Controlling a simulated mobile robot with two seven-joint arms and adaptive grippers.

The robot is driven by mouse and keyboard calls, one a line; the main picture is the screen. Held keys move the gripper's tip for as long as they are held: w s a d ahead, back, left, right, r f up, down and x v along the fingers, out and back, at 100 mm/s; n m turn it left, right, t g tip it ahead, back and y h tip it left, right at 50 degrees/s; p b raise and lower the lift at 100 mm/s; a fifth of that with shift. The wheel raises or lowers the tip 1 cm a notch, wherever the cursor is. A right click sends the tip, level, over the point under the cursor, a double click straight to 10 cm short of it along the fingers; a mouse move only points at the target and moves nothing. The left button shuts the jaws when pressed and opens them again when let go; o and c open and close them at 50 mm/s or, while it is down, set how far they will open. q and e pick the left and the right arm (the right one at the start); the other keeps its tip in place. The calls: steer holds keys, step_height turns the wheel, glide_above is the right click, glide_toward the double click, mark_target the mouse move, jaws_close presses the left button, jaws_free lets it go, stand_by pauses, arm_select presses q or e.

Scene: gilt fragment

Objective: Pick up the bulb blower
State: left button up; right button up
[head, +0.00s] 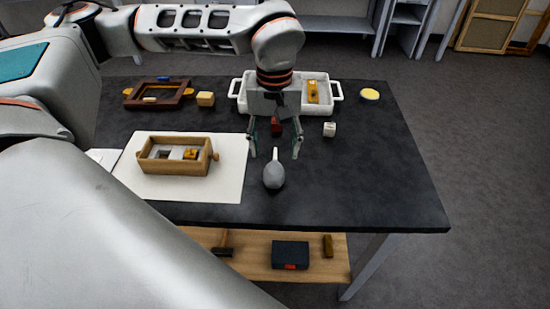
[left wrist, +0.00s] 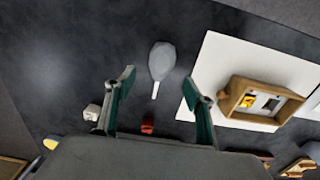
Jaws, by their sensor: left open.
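The bulb blower (head: 273,174) is a grey bulb with a thin white nozzle. It lies on the dark table (head: 350,190), nozzle pointing to the back of the table. In the left wrist view the bulb blower (left wrist: 161,62) lies ahead of the fingertips, its nozzle toward the space between them. My left gripper (head: 273,154) is open and empty, above the table around the nozzle end. In the left wrist view its two green-lined fingers (left wrist: 158,77) stand apart on either side. It does not visibly touch the blower. My right gripper is not in view.
A wooden box (head: 165,163) stands on a white sheet (head: 130,178) left of the blower. A small red block (head: 276,126) and a white cube (head: 329,130) sit behind it. A white tray (head: 240,98) stands further back. The table is clear right of the blower.

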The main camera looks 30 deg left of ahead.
mark_target(274, 163)
arm_select(q)
steer(key=shift+w+a, duration=0.2)
steer(key=shift+w, duration=0.05)
steer(key=shift+f, duration=0.25)
step_height(274, 163, down, 2)
steer(key=shift+s+f, duration=0.15)
steer(key=shift+f, duration=0.05)
step_height(274, 163, down, 5)
steer(key=shift+r, duration=0.15)
steer(key=shift+c, duration=1.2)
steer(key=c, duration=1.1)
